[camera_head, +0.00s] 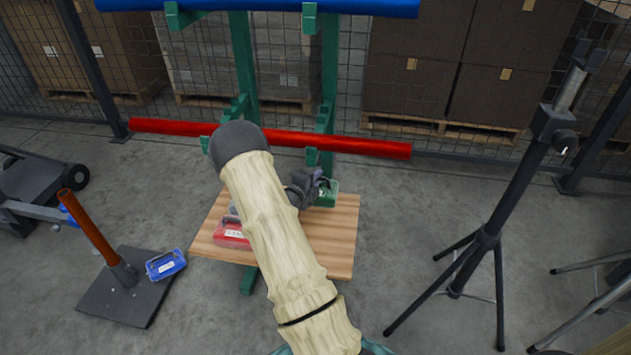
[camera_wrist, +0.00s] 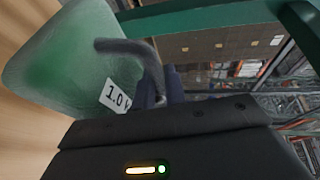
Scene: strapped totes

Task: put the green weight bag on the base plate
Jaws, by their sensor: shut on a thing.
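The green weight bag (camera_head: 328,194) is at the back right of the wooden board, partly hidden by my gripper (camera_head: 308,186). The wrist view shows the bag (camera_wrist: 70,55) close up at left, with a dark curved handle and a white "1.0 k" label, its end cut off. My gripper (camera_wrist: 163,85) is shut on the bag at its handle. I cannot tell whether the bag touches the board. The dark base plate (camera_head: 125,315) lies on the floor at the left, with an orange post rising from it.
A blue weight bag (camera_head: 166,265) rests at the base plate's right edge. A red bag (camera_head: 232,236) sits on the wooden board (camera_head: 343,245), partly behind my arm. A red bar (camera_head: 365,147) crosses the green rack behind. A black tripod (camera_head: 488,240) stands at right.

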